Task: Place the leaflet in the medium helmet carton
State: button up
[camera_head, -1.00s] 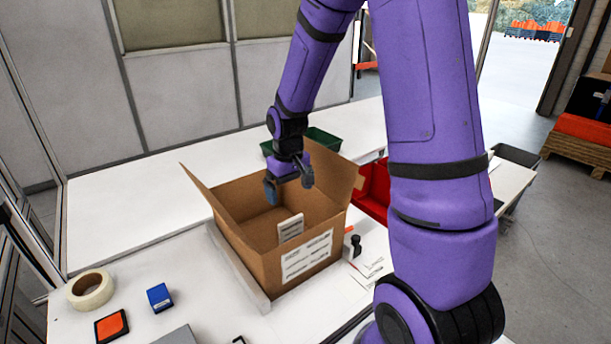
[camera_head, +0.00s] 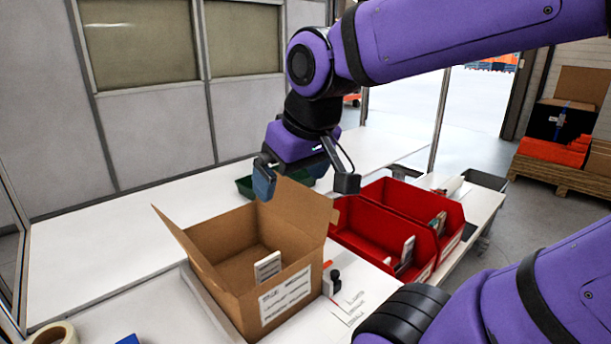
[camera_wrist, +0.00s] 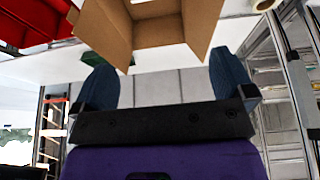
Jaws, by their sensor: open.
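The open cardboard carton (camera_head: 222,296) stands on the white bench with its flaps up and a printed label on its front. A small white printed card, apparently the leaflet (camera_head: 268,267), stands inside it near the front wall, its top showing at the rim. Whether it touches the carton floor is hidden. My gripper (camera_head: 305,182) is open, with nothing seen between its fingers, above and behind the carton's back right side. In the wrist view the open fingers (camera_wrist: 160,75) are apart, and the carton (camera_wrist: 105,30) shows at the top with its inside partly visible.
Two red bins (camera_head: 360,228) stand right of the carton, holding pale items. A green tray (camera_head: 245,187) is behind it. A small black-knobbed item (camera_head: 331,282) and printed sheet (camera_head: 352,308) lie at its right. A tape roll (camera_head: 55,335) is front left. The bench's back left is clear.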

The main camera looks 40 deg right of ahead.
jog(key=shift+s+a+r+t, duration=0.15)
jog(key=shift+s+r+t, duration=0.1)
jog(key=shift+s, duration=0.7)
jog(key=shift+s+a+r+t, duration=0.15)
jog(key=shift+s+r, duration=0.1)
jog(key=shift+s, duration=0.65)
